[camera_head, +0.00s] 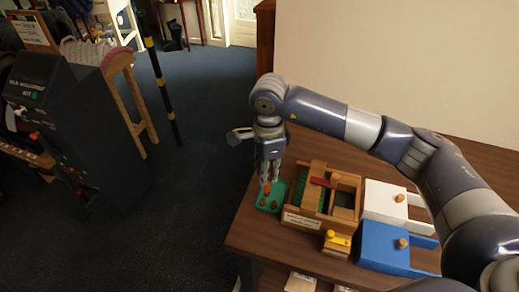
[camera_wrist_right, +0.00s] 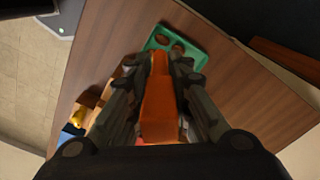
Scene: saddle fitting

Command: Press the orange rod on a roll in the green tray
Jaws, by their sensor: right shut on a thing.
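The green tray (camera_head: 279,191) sits at the table's left corner in the head view. Its green rim (camera_wrist_right: 201,52) also shows in the right wrist view, with brown rounded shapes inside, likely rolls. In the head view a brown roll (camera_head: 273,205) lies in the tray. My right gripper (camera_head: 268,181) points down over the tray, shut on the orange rod. The rod (camera_wrist_right: 162,110) lies between its fingers (camera_wrist_right: 165,62) in the right wrist view, with its far end over the tray. I cannot tell whether the rod touches a roll. My left gripper is not in view.
A wooden box (camera_head: 309,199) with compartments stands close right of the tray. A white box (camera_head: 385,199) and a blue box (camera_head: 380,245) with wooden knobs stand further right. A yellow piece on a wooden block (camera_head: 337,240) is in front. The table's left edge is close.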

